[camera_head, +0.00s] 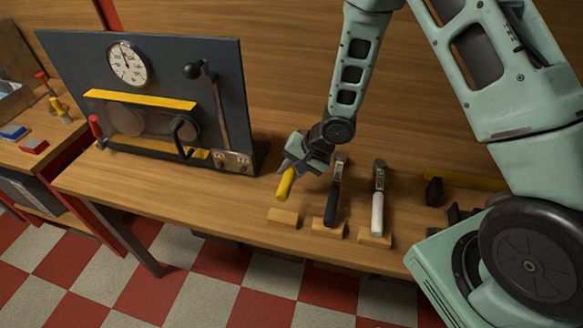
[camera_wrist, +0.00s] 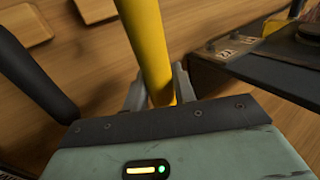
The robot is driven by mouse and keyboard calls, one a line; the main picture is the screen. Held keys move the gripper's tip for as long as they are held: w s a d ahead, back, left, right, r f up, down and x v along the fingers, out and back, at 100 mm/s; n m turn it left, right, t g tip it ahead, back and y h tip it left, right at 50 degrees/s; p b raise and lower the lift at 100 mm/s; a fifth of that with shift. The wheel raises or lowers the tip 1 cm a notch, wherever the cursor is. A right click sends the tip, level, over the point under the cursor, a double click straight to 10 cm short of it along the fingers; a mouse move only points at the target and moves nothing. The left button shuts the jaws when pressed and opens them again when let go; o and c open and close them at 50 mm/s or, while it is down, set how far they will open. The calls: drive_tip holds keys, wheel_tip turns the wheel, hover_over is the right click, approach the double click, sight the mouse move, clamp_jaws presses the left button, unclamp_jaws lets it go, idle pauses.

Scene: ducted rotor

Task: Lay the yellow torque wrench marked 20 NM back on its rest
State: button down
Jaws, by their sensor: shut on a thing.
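My gripper (camera_head: 292,172) is shut on the yellow torque wrench (camera_head: 285,184) and holds it above the bench. Its yellow handle points down toward the front edge in the head view. The handle also runs up between my two fingers in the wrist view (camera_wrist: 150,45). The wrench's head is hidden by my gripper, and no 20 NM marking is readable. A bare wooden rest block (camera_head: 283,216) lies just in front of and below the yellow handle, apart from it.
Close to the right, a black-handled wrench (camera_head: 332,206) and a white-handled wrench (camera_head: 377,212) lie on wooden blocks. The black handle also shows in the wrist view (camera_wrist: 32,75). A dark panel (camera_head: 225,90) with gauge and levers stands left. Bench between panel and rest block is clear.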

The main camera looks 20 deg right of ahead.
drive_tip(key=shift+f+b, duration=1.6)
drive_tip(key=shift+f, duration=1.6)
drive_tip(key=c, duration=1.1)
unclamp_jaws()
drive_tip(key=shift+o, duration=0.2)
